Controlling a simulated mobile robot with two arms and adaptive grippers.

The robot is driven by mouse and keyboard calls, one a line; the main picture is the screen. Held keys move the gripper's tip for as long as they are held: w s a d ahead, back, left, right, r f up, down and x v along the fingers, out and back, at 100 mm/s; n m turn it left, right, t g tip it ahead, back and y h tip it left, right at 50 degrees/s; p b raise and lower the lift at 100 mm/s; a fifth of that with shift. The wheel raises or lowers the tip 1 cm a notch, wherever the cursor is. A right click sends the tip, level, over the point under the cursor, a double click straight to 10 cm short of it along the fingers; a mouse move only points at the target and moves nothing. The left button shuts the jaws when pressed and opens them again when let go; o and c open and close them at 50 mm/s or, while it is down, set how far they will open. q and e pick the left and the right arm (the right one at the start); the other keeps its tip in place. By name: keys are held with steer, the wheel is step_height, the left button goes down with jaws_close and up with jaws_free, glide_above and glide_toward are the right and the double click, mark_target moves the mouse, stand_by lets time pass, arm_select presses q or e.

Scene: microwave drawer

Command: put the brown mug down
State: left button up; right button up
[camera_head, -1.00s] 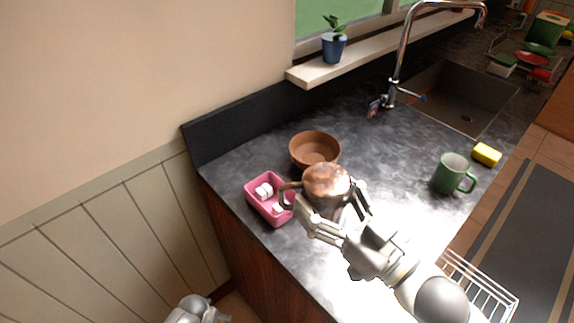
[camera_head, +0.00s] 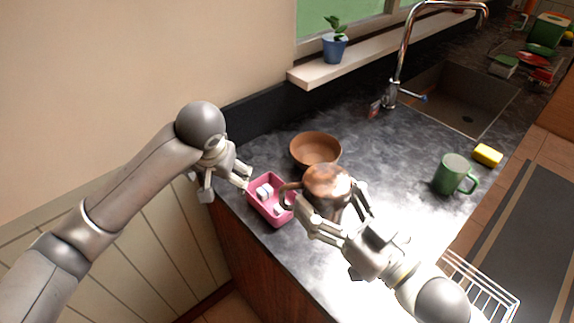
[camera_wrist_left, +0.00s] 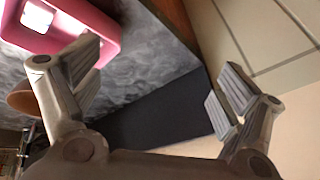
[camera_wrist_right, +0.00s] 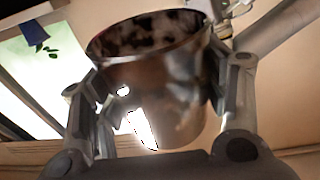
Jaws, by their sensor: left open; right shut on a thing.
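The brown mug (camera_head: 327,182) is a shiny coppery cup with its handle towards the left in the head view. My right gripper (camera_head: 334,207) is shut on the mug's sides, and the mug fills the space between its fingers in the right wrist view (camera_wrist_right: 160,85). I cannot tell whether the mug's base touches the counter (camera_head: 262,148). My left gripper (camera_head: 226,190) is open and empty, at the counter's left edge beside the pink bin. Its spread fingers show in the left wrist view (camera_wrist_left: 155,85).
A pink bin (camera_head: 279,218) with white items stands just left of the mug. A brown bowl (camera_head: 315,150) sits behind it. Counter between the brown bowl and green mug is clear.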

arm_select(q)
steer(key=s+d+r+m+t+h, duration=0.1)
steer(key=s+d+r+h, duration=0.15)
steer(key=d+r, duration=0.55)
arm_select(e)
steer(key=shift+r, duration=0.1)
steer(key=shift+s, duration=0.1)
arm_select(q)
steer(key=m+h, duration=0.5)
steer(key=m, duration=0.1)
glide_toward(325, 182)
steer(key=shift+t, duration=0.3)
steer(key=x, duration=1.1)
steer(key=shift+s+f, duration=0.15)
